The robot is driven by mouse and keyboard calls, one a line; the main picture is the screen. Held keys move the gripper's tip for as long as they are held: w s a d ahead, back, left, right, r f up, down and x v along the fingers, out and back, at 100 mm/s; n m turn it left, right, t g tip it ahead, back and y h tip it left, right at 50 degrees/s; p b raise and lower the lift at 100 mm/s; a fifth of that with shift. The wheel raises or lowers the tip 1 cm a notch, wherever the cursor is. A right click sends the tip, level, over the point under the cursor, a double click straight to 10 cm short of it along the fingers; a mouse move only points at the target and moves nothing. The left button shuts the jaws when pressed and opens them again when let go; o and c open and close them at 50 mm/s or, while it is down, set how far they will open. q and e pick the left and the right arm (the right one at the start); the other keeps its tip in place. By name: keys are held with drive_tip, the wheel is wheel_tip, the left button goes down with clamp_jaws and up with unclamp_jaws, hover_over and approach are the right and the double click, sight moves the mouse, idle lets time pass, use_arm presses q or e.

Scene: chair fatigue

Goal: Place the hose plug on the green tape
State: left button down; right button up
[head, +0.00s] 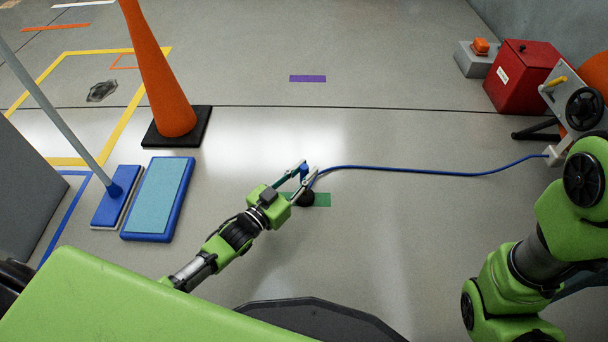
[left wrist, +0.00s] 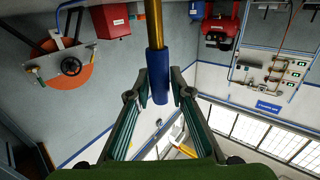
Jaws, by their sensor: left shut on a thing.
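The green tape (head: 322,200) is a short strip on the grey floor near the middle of the head view. My left gripper (head: 304,170) is over its left end and shut on the blue hose plug (head: 304,169). In the left wrist view the plug (left wrist: 157,72) is a blue sleeve with a brass-coloured rod, between both fingers of my left gripper (left wrist: 161,92). A dark round patch hides the tape's left part. I cannot tell whether the plug touches the floor. My right gripper is not in view.
A blue hose (head: 420,171) runs right across the floor to a reel stand (head: 560,92). A red box (head: 520,78) stands behind it. An orange cone (head: 160,80), a flat blue pad (head: 160,198) and a mop (head: 112,205) are at left. The floor around the tape is clear.

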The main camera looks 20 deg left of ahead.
use_arm(q)
drive_tip(key=shift+r, duration=0.25)
drive_tip(key=shift+f, duration=0.15)
drive_tip(key=c, duration=1.8)
unclamp_jaws()
drive_tip(key=shift+f, duration=0.1)
drive_tip(key=shift+s+a+r+p, duration=0.15)
drive_tip(key=shift+s+r+p, duration=0.05)
drive_tip(key=shift+s+p, duration=0.15)
drive_tip(key=p+v, duration=0.5)
drive_tip(key=v, duration=0.6)
drive_tip(key=shift+s+f, duration=0.1)
drive_tip(key=shift+s, duration=0.1)
